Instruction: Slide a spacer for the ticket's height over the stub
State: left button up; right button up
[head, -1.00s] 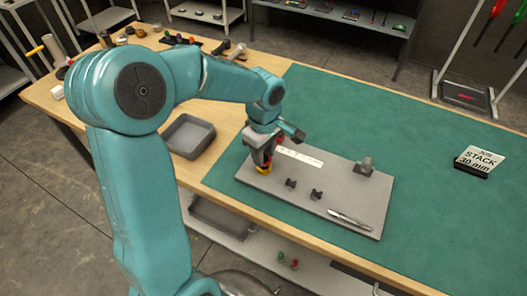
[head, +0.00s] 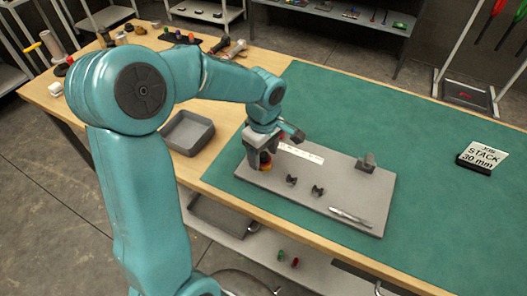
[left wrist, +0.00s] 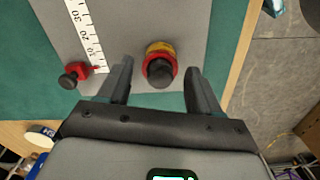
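The ticket (head: 482,157) stands on the green mat at the right and reads "JOB STACK 30 mm". The stub's black top (left wrist: 159,70) shows in the left wrist view, with a red ring and a yellow ring (left wrist: 159,47) around it. In the head view the stack (head: 265,164) stands at the left end of the grey plate (head: 335,204), partly hidden by my gripper. My left gripper (left wrist: 161,82) is open, with one finger on each side of the stack and gaps visible. My right gripper is not in view.
A white scale (head: 302,153) lies on the plate, with a red-and-black knob (left wrist: 75,73) beside it. Two dark clips (head: 318,190), a silver tool (head: 350,217) and a grey post (head: 366,163) are also there. A grey tray (head: 207,139) sits left; the mat's right side has free room.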

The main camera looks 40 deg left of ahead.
pick_arm(q)
notch_tip(320, 180, up, 16)
jog(key=shift+r+p, duration=0.2)
jog(key=shift+p, duration=0.25)
dwell(0.4)
